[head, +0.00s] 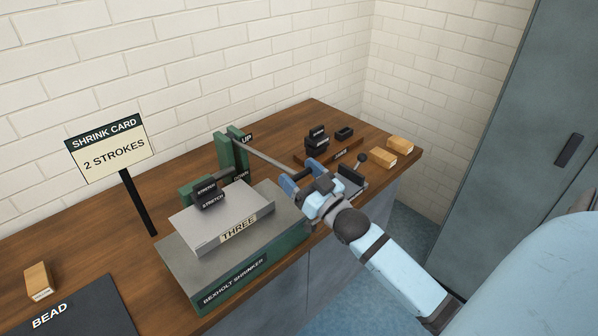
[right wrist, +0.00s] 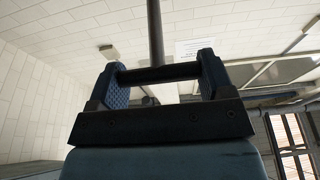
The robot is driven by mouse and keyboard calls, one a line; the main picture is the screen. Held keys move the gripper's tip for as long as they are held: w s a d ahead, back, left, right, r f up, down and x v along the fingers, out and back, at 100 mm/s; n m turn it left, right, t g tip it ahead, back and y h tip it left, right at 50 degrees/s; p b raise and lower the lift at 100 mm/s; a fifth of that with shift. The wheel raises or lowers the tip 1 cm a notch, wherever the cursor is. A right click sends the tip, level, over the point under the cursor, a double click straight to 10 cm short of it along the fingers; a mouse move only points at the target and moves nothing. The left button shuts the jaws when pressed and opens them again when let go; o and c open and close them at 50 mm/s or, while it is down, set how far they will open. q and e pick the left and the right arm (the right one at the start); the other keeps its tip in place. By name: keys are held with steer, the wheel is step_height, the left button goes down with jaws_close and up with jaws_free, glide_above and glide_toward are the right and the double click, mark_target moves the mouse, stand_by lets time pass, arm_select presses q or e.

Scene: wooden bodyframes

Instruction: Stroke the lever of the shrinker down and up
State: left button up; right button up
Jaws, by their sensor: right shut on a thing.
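The Bexholt shrinker (head: 180,262) stands on the wooden bench, with a green post at its back marked UP at the top and DOWN lower. Its grey lever (head: 270,160) slopes from the post down to the right, starting nearer the UP mark. My right gripper (head: 303,181) is shut on the dark crossbar handle at the lever's end. In the right wrist view the handle (right wrist: 160,74) lies between both blue finger pads, with the lever rod (right wrist: 156,35) rising from it. A grey sheet marked THREE (head: 205,226) lies on the shrinker at its dark jaw block (head: 208,195). My left gripper is not in view.
A card sign (head: 107,148) reading SHRINK CARD, 2 STROKES stands at the left. A dark BEAD mat (head: 85,308) and a wooden block (head: 38,281) are at front left. Dark blocks (head: 317,140) and wooden blocks (head: 400,145) sit at the right end. A grey cabinet (head: 530,110) stands at far right.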

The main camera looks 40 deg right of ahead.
steer(key=shift+f, duration=0.55)
steer(key=o, duration=1.1)
steer(key=shift+s, duration=0.1)
steer(key=shift+o, duration=0.9)
steer(key=shift+r, duration=0.15)
steer(key=shift+s, duration=0.1)
steer(key=v, duration=1.3)
steer(key=shift+s+b, duration=0.35)
steer(key=shift+b, duration=0.1)
